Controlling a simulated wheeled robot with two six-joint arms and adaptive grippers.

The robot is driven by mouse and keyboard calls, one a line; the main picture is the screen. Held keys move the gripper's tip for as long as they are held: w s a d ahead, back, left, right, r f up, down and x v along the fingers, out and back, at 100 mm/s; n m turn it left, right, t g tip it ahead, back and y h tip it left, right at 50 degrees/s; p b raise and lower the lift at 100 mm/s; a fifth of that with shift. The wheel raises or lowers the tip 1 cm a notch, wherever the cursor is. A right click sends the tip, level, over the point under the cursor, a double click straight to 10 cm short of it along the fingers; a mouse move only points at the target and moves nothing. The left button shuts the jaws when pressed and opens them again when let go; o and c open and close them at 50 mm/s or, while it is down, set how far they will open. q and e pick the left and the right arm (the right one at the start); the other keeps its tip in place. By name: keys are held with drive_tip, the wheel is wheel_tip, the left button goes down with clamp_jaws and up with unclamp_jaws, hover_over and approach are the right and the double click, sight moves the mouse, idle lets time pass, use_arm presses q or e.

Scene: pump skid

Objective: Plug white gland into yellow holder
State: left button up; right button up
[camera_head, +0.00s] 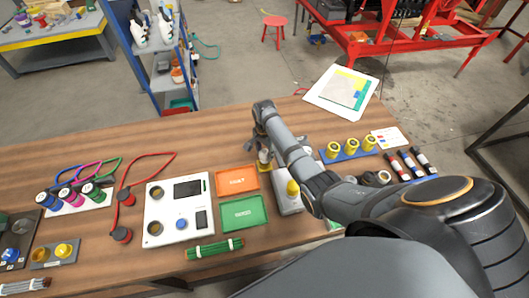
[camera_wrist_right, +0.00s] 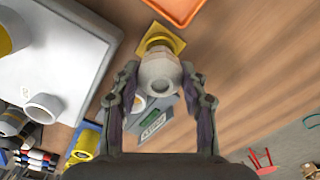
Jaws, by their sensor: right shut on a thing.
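My right gripper (camera_head: 264,148) reaches over the middle of the table. In the right wrist view its two fingers (camera_wrist_right: 159,78) are closed on the sides of a white gland (camera_wrist_right: 158,72). The yellow holder (camera_wrist_right: 163,42) shows just past the gland, on the wooden table, with a square flange. The gland overlaps the holder in this view; I cannot tell whether it is inside it or above it. In the head view the holder (camera_head: 264,166) shows as a small yellow patch below the gripper, and the gland is hidden. My left gripper is in no view.
The orange tray (camera_head: 237,180) and green tray (camera_head: 243,212) lie left of the holder. A pale block (camera_head: 288,206) with a yellow fitting (camera_head: 293,187) stands close by, partly behind my arm. A blue rack (camera_head: 349,155) with yellow cylinders is to the right.

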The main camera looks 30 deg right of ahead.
drive_tip(key=shift+r, duration=0.2)
drive_tip(key=shift+p, duration=0.45)
idle(0.5)
drive_tip(key=shift+p, duration=0.3)
drive_tip(key=shift+f+b, duration=1.1)
drive_tip(key=shift+f, duration=0.75)
idle(0.4)
drive_tip(key=o, duration=1.4)
drive_tip(key=shift+c, duration=0.2)
